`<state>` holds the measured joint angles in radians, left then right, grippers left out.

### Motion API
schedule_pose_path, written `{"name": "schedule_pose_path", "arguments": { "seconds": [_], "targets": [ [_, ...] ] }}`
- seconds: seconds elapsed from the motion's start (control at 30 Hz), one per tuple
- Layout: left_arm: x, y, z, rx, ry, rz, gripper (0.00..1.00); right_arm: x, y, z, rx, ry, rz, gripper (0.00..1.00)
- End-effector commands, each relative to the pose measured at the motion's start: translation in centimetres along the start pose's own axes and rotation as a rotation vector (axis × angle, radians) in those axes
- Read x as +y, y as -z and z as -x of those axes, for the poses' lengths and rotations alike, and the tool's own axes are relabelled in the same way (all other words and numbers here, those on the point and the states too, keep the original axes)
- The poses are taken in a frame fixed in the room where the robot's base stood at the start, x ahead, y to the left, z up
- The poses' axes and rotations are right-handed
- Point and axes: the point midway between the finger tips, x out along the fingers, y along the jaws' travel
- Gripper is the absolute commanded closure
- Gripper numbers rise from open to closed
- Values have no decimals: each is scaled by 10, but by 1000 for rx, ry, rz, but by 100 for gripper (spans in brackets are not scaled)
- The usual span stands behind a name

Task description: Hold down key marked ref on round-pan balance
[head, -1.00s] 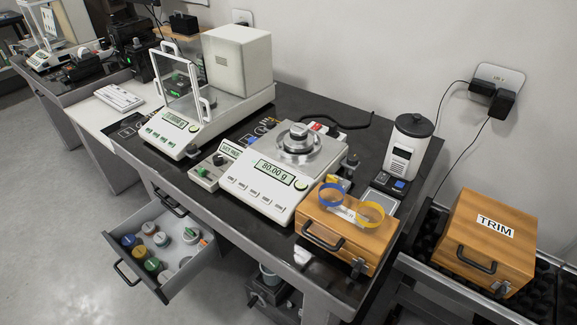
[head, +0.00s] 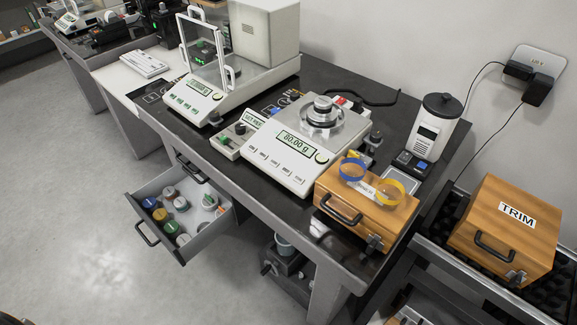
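The round-pan balance (head: 283,160) stands in the middle of the dark table in the head view. Its display (head: 297,143) reads 80.00 g. A metal weight (head: 322,108) stands on its round pan (head: 338,124). The key labels are too small to read, so I cannot tell which is marked ref. Neither of my grippers can be made out in the head view.
A glass-shielded balance (head: 200,95) stands to the left. A wooden case (head: 370,205) with blue and yellow rings sits at the table's right front. An open drawer (head: 205,240) with several jars juts out below. A TRIM case (head: 505,230) is at right.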

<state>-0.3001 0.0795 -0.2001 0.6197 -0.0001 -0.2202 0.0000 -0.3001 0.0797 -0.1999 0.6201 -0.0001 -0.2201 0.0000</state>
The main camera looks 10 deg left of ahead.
Motion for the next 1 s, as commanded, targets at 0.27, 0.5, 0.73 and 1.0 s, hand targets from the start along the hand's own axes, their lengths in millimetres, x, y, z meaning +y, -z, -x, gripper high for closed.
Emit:
{"name": "schedule_pose_path", "arguments": {
  "seconds": [0.27,0.5,0.73,1.0],
  "targets": [
    [0,0,0,0,0,0,50,0,0,0,0,0,0,33],
    [0,0,0,0,0,0,69,0,0,0,0,0,0,33],
    [0,0,0,0,0,0,100,0,0,0,0,0,0,33],
    [0,0,0,1,0,0,100,0,0,0,0,0,0,33]
  ]
}}
